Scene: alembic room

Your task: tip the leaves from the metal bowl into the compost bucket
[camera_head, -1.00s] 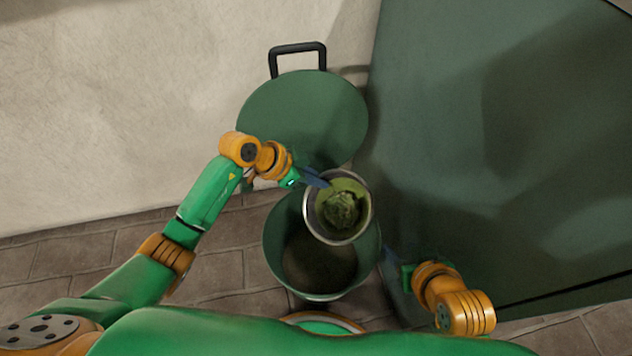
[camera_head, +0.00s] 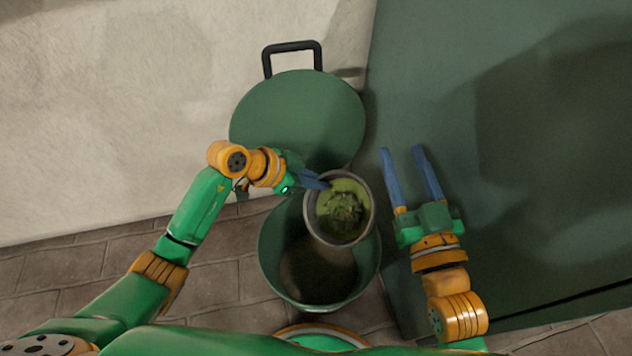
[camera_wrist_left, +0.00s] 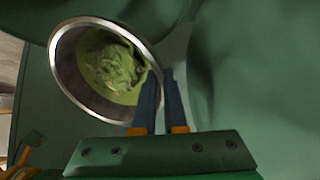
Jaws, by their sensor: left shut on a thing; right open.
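The metal bowl (camera_head: 309,226) holds green leaves (camera_head: 341,209) and is over the right part of the compost bucket's opening. My left gripper (camera_head: 326,182) is shut on the bowl's rim. In the left wrist view the bowl (camera_wrist_left: 62,72) is held at the fingertips (camera_wrist_left: 160,88), with the leaves (camera_wrist_left: 112,62) inside it. The green compost bucket (camera_head: 268,270) stands open on the floor, with dark matter in its bottom. Its far right rim is partly hidden by the bowl. My right gripper (camera_head: 400,150) is open and empty, to the right of the bowl and bucket.
The bucket's round green lid (camera_head: 300,115) with a black handle (camera_head: 292,46) stands up behind it. A pale wall (camera_head: 110,110) is at the back left. A large dark green surface (camera_head: 530,180) fills the right side. Brick paving (camera_head: 200,270) shows at the left.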

